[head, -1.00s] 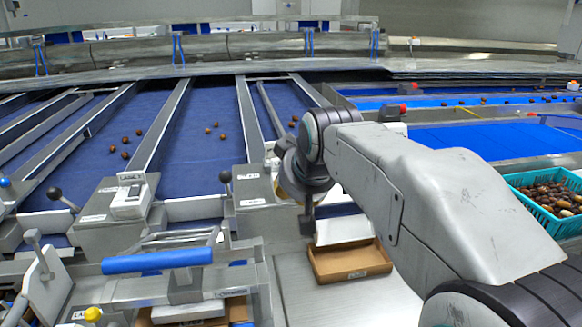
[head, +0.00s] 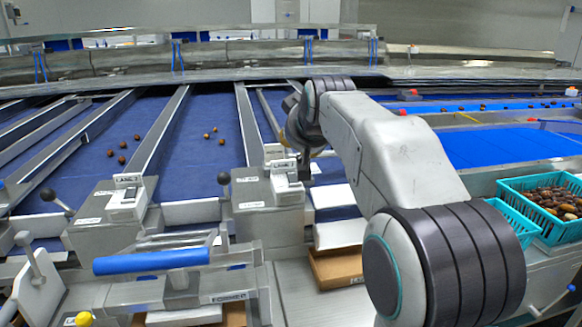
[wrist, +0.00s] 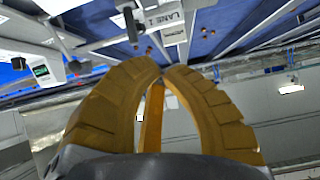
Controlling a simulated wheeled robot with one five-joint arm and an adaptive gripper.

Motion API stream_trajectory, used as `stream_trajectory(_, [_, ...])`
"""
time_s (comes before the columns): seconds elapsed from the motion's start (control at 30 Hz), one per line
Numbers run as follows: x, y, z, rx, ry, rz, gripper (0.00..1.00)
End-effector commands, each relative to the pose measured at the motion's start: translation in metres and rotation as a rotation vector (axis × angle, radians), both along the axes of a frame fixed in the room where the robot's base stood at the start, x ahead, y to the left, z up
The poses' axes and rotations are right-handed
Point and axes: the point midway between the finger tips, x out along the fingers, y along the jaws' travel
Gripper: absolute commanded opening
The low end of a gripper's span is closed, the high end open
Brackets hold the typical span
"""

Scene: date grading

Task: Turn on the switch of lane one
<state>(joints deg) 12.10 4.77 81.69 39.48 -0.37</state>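The lane one switch (head: 281,166) is a small pale box labelled LANE on a grey metal housing, just left of my gripper in the head view. In the wrist view the switch (wrist: 173,30) appears near the top, beyond the fingertips, with its label partly readable. My gripper (wrist: 166,70) has two ribbed yellow fingers whose tips come together with nothing visible held. In the head view the gripper (head: 312,155) is mostly hidden by my arm, beside the switch. I cannot tell the position of the switch's rocker, and no contact is visible.
Another switch box (head: 127,182) stands on the housing to the left. A black-knobbed lever (head: 224,178) is left of the lane one housing. A blue-handled frame (head: 150,262) is in front. A cardboard box (head: 335,266) and teal crates (head: 545,190) lie to the right.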

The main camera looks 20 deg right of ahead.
Motion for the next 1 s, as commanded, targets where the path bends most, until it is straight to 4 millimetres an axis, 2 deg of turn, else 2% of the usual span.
stream_trajectory(0.17, [0.002, 0.000, -0.002, 0.000, 0.002, 0.000, 0.00])
stream_trajectory(0.33, [0.015, -0.003, -0.011, 0.001, 0.005, 0.000, 0.00])
stream_trajectory(0.8, [0.079, -0.016, -0.057, 0.002, 0.006, 0.001, 0.00])
stream_trajectory(1.0, [0.082, -0.017, -0.080, 0.002, 0.006, 0.001, 0.00])
